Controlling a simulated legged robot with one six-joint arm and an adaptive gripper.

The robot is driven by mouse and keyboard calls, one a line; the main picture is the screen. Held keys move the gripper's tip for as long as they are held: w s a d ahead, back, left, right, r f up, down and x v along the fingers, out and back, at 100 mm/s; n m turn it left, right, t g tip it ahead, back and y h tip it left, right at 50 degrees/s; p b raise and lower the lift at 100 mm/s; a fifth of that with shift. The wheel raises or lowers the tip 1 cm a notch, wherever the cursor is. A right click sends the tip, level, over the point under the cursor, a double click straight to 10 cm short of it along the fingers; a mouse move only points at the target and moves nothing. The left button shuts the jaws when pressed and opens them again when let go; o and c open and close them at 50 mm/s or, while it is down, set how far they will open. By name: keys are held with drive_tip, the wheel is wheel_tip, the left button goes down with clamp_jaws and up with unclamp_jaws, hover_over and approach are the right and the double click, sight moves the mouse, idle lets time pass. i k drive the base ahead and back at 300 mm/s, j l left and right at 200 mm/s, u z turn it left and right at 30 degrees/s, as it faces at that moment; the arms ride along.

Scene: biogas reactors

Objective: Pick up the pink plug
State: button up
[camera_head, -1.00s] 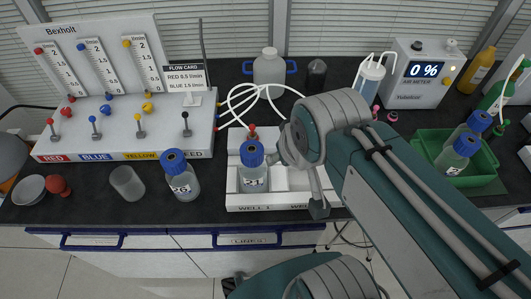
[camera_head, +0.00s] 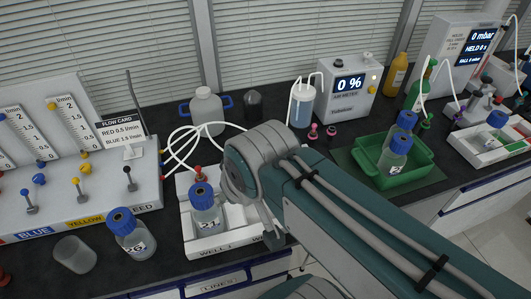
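A small pink plug (camera_head: 313,131) stands on the dark bench in front of the gas meter with the "0 %" display. A second small plug (camera_head: 331,132), darker pink or purple, stands just to its right. My arm reaches in from the lower right, over the white well tray. My gripper (camera_head: 273,238) is mostly hidden behind my own arm; only a small part shows low over the tray's right side. Its fingers cannot be made out. It is well apart from the pink plug, which lies up and to the right of it.
The white well tray (camera_head: 222,246) holds a blue-capped bottle (camera_head: 205,217). A clear wash vessel (camera_head: 301,107) with tubes stands behind the plugs, next to the gas meter (camera_head: 348,95). A green tray (camera_head: 367,175) with blue-capped bottles is to the right. White tubing curls on the left.

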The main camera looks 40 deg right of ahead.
sight(314, 125)
drive_tip(key=k+l, duration=0.15)
drive_tip(key=l, duration=0.2)
drive_tip(key=k+l+z, duration=0.15)
drive_tip(key=l, duration=0.2)
drive_tip(key=k+l, duration=0.15)
drive_tip(key=l, duration=0.25)
drive_tip(key=j+z, duration=0.05)
